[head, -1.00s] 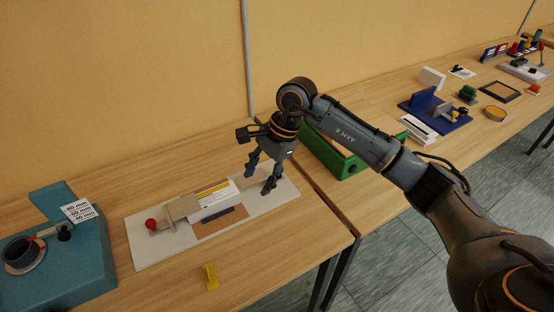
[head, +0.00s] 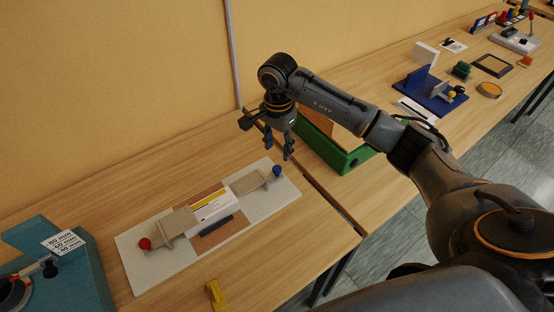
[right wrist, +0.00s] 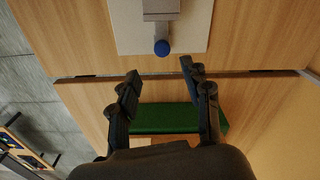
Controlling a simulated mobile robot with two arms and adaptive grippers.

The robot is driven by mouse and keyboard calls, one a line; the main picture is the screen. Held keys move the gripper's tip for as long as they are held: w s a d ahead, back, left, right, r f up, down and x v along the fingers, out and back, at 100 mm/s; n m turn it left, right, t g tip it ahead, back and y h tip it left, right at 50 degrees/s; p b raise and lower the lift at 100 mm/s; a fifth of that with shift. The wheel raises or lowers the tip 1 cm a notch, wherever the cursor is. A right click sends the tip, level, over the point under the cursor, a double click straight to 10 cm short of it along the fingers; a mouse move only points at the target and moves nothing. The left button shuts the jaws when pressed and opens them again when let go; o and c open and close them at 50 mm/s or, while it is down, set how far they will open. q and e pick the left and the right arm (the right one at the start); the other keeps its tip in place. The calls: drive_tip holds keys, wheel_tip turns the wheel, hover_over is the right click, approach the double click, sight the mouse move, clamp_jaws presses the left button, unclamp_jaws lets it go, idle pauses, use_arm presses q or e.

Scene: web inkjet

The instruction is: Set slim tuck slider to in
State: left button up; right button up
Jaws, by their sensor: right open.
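A pale board (head: 143,278) lies on the table with two beige sliders on it, one at each end of a white card (head: 213,207). The left slider (head: 176,223) has a red knob (head: 145,243); the right slider (head: 250,182) has a blue knob (head: 277,170). I cannot tell which is the slim tuck slider. My right gripper (head: 279,151) is open and empty, above and just beyond the blue knob. In the right wrist view, the blue knob (right wrist: 162,47) sits ahead of the open fingertips (right wrist: 160,72), apart from them. My left gripper is not in view.
A green box (head: 347,162) stands right of the board, near a gap between tables. A teal block with a label (head: 64,242) is at lower left. A yellow piece (head: 215,295) lies near the front edge. A blue stand (head: 432,96) is farther right.

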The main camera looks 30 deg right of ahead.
sight(277, 168)
wheel_tip(277, 168, down, 4)
drive_tip(key=shift+w+r+p, duration=0.1)
drive_tip(key=shift+w+p, duration=0.05)
drive_tip(key=shift+p, duration=0.35)
wheel_tip(277, 168, down, 3)
drive_tip(key=shift+f+p, duration=0.15)
drive_tip(key=shift+p, duration=0.2)
drive_tip(key=shift+f, duration=0.5)
drive_tip(key=shift+c, duration=0.4)
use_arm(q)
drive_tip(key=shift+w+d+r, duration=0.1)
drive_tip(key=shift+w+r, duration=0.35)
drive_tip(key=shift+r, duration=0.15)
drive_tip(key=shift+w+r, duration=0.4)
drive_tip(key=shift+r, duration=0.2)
use_arm(e)
clamp_jaws()
